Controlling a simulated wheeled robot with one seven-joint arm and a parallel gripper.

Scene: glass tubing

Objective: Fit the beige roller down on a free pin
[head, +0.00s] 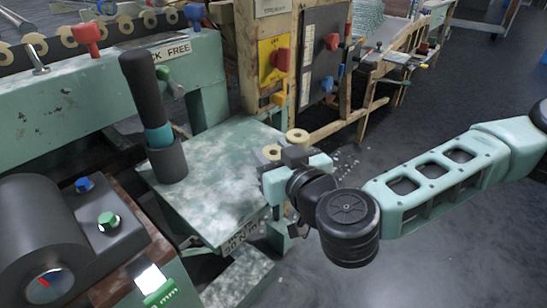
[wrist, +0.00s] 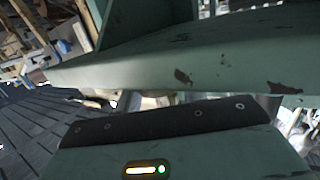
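A beige roller (head: 297,135) shows just above and behind my gripper (head: 289,155) in the head view, at the right edge of the green worktop. A second beige ring-like roller (head: 271,152) shows at the gripper's left side. I cannot tell whether either touches the fingers or stands on a pin. The fingers are small and partly hidden, so their opening is unclear. More beige rollers (head: 67,37) sit in a row along the dark rail (head: 30,56) at upper left. The wrist view shows no roller.
The mottled green worktop (head: 215,200) is mostly bare, with a dark upright cylinder with a teal band (head: 158,135) at its back left. A dark roller machine (head: 50,240) stands at lower left. In the wrist view a green ledge (wrist: 200,60) crosses close ahead.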

